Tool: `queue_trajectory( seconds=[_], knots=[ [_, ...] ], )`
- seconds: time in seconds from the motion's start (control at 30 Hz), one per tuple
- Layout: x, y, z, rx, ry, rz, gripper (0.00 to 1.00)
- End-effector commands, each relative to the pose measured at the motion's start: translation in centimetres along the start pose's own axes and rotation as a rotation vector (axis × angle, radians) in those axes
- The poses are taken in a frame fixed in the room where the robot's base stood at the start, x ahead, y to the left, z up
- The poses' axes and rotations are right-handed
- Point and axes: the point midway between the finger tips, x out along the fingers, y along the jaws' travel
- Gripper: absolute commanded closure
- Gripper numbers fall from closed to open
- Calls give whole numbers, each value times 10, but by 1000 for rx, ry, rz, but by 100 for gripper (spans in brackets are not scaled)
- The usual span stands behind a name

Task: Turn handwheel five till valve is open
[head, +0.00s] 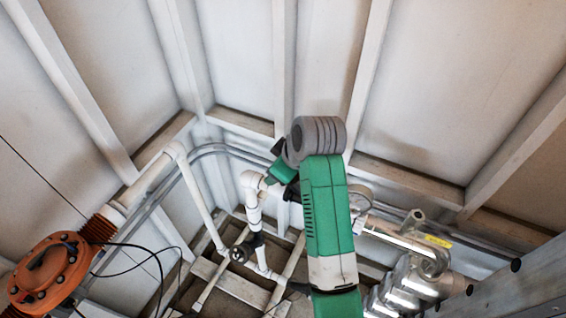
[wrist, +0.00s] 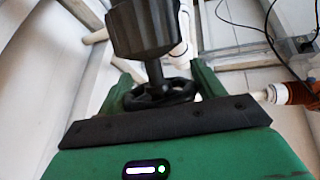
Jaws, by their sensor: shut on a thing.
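My gripper (wrist: 160,78) shows in the wrist view with its two green fingers on either side of a black spoked handwheel (wrist: 160,93). The fingers are shut on the wheel's rim. A dark stem runs from the wheel up to a thick ribbed black body (wrist: 142,28) on white piping. In the head view my gripper (head: 274,176) is beside the top of a white upright pipe (head: 252,205), and the gripped wheel is hidden there. No number shows on the wheel, and how far the valve is open cannot be told.
Another small dark handwheel (head: 240,252) sits lower on the white piping. An orange round housing (head: 48,268) with black cables is at the left. Shiny metal piping (head: 405,242) and a gauge (head: 361,199) are to the right of my arm. Panelled walls stand close behind.

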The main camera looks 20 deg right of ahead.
Motion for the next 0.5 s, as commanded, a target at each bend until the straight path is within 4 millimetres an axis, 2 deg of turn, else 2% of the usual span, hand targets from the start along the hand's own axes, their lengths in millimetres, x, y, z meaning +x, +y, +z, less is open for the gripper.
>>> queue_trajectory(
  seconds=[0.5],
  knots=[
    [3, -8, 2, -145, 0, -459, 55]
  ],
)
